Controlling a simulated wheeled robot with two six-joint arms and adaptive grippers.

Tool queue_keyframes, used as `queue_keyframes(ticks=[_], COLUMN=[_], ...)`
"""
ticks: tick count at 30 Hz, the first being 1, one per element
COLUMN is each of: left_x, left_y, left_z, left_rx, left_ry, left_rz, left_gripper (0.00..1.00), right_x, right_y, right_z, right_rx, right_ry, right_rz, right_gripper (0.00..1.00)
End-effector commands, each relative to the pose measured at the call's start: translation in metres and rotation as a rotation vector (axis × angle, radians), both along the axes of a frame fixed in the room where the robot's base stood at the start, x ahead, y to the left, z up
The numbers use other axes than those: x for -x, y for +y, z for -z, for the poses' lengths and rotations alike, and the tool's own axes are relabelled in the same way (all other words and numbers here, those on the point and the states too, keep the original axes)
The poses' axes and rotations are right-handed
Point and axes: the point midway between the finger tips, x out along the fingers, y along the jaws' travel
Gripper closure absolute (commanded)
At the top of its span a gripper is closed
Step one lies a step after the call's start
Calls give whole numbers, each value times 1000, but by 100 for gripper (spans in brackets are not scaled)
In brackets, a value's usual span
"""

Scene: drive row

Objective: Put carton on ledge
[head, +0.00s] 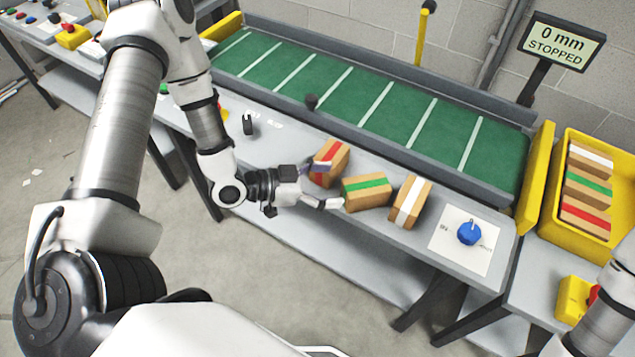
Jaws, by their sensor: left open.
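Three brown cartons stand on the grey ledge (290,140) in front of the green belt (375,103). One has a red stripe (329,160), the middle one a green stripe (367,193), the right one a white stripe (410,202). My left gripper (328,186) is open at the left end of the green-striped carton. One finger is at that carton's near left corner; the other is beside the red-striped carton. I cannot tell whether either finger touches. My right arm shows at the lower right, but its gripper is out of view.
A blue knob (469,232) sits on a white plate right of the cartons. A yellow bin (549,231) at the right holds striped cartons. A display (561,42) reads "0 mm STOPPED". The belt is empty apart from a small dark knob at its near edge.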

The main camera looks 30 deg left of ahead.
Motion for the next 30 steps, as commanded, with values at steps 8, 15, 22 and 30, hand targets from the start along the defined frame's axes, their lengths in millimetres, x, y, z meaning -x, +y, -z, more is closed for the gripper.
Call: queue_keyframes(ticks=[8,15,22,30], left_x=[20,24,95,194], left_y=[21,19,14,44], left_z=[-10,3,114,155], left_rx=[1,-17,-237,-490], left_ry=[0,73,776,1210], left_rz=[0,-12,-286,-719], left_gripper=[15,15,15,15], right_x=[0,0,0,0], right_y=[0,0,0,0], right_z=[-5,-4,-5,-5], right_rx=[0,0,0,0], right_ry=[0,0,0,0], right_rz=[0,0,0,0], right_gripper=[60,60,60,60])
